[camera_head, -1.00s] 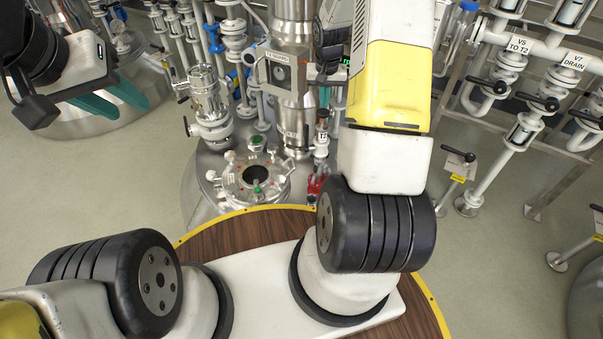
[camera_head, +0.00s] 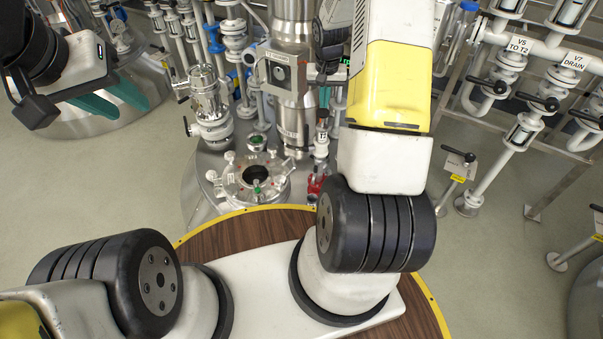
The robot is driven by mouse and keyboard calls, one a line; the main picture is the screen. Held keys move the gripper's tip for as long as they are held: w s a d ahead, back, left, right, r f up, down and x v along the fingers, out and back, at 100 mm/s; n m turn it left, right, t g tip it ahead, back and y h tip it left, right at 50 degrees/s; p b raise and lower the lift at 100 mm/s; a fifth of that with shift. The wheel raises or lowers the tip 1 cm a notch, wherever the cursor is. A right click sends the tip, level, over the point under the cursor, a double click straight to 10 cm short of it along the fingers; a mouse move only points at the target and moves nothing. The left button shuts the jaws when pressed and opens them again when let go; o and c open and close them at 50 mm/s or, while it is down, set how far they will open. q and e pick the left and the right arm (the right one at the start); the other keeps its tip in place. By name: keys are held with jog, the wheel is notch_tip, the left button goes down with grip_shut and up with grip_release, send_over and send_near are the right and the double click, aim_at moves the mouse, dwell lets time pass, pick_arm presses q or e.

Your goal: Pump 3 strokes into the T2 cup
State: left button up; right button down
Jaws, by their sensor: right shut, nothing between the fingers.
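A small white part labelled T2 (camera_head: 321,135) stands upright beside the steel column, with a red part (camera_head: 315,184) below it. I cannot tell whether either is the T2 cup, and no pump is clearly recognisable. My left gripper (camera_head: 114,100) is at the upper left, with its teal fingers apart and nothing between them. It is far from the T2 label. My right arm comes up through the middle, and the dark end of my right gripper (camera_head: 326,72) is above the T2 label, beside the column. It is shut, and its fingertips are mostly hidden.
A steel vessel lid with a round port (camera_head: 255,176) lies in front of the column (camera_head: 293,110). Valves and pipes labelled V5 TO T2 (camera_head: 516,47) and V7 DRAIN (camera_head: 571,62) stand at right. A wooden top with a yellow edge (camera_head: 236,232) is nearest.

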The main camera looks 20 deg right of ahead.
aim_at(323, 112)
dwell(0.4)
jog(key=shift+f, duration=2.75)
jog(key=shift+r, duration=2.75)
jog(key=shift+f, duration=0.1)
jog(key=shift+f, duration=2.65)
jog(key=shift+r, duration=2.75)
jog(key=shift+f, duration=0.15)
